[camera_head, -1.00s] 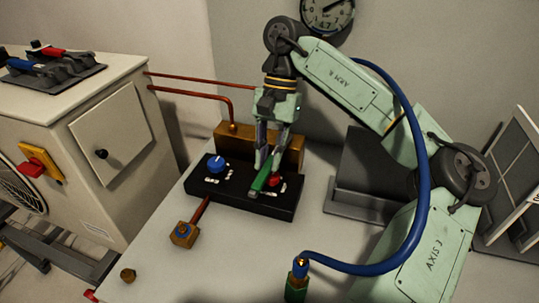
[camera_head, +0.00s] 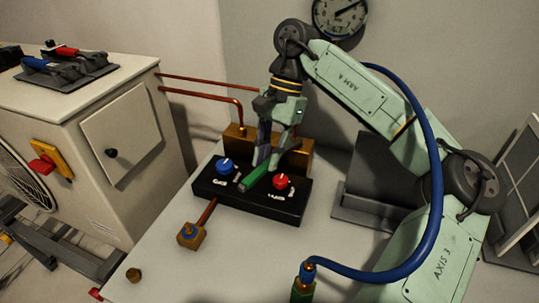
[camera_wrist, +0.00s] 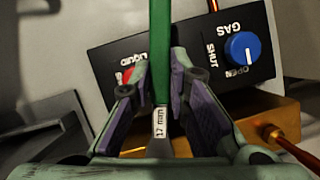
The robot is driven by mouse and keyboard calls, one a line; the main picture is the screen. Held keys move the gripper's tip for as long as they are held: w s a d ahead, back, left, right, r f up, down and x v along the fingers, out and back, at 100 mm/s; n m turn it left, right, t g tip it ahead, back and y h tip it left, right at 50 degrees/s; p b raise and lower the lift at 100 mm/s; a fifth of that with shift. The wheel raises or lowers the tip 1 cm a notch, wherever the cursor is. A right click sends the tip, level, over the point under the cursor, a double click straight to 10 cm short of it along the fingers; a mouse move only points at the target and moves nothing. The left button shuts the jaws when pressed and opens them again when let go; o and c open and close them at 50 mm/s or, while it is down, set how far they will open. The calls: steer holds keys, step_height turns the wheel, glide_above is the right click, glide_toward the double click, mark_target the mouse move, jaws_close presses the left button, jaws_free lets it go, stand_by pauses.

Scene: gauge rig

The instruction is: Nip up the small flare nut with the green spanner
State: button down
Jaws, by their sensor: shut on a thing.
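My gripper (camera_head: 265,165) is shut on the green spanner (camera_head: 256,178) and holds it over the black gauge manifold (camera_head: 232,205), between the blue and red knobs. In the wrist view the spanner's handle (camera_wrist: 160,50) runs up from between the purple-padded fingers (camera_wrist: 159,85), with a "17 mm" label near its lower part. Its jaw end is hidden. A copper pipe meets a brass fitting (camera_wrist: 272,134) on the brass block in the wrist view. I cannot tell whether this is the small flare nut.
The blue GAS knob (camera_head: 225,167) and red LIQUID knob (camera_head: 281,182) stand on the manifold, with the brass block (camera_head: 296,158) behind. A small brass fitting (camera_head: 191,236) and brass cap (camera_head: 133,275) are at front left. A blue hose (camera_head: 425,170) arches at right.

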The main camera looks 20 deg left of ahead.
steer(key=shift+w+a+m, duration=0.1)
steer(key=shift+a+m, duration=0.3)
steer(key=shift+m, duration=0.1)
steer(key=shift+s+d+n, duration=0.2)
steer(key=shift+d+n, duration=0.6)
steer(key=shift+n, duration=0.2)
steer(key=shift+s+b, duration=0.15)
steer(key=shift+b, duration=0.15)
steer(key=shift+s+a+b, duration=0.25)
steer(key=shift+s+b, duration=0.15)
steer(key=shift+s, duration=0.75)
steer(key=shift+s+a+b, duration=0.2)
steer(key=shift+s+b, duration=0.15)
steer(key=shift+s, duration=0.8)
steer(key=shift+r, duration=0.15)
step_height(320, 180, up, 4)
steer(key=p, duration=0.2)
steer(key=shift+r+p, duration=0.1)
steer(key=shift+p, duration=0.3)
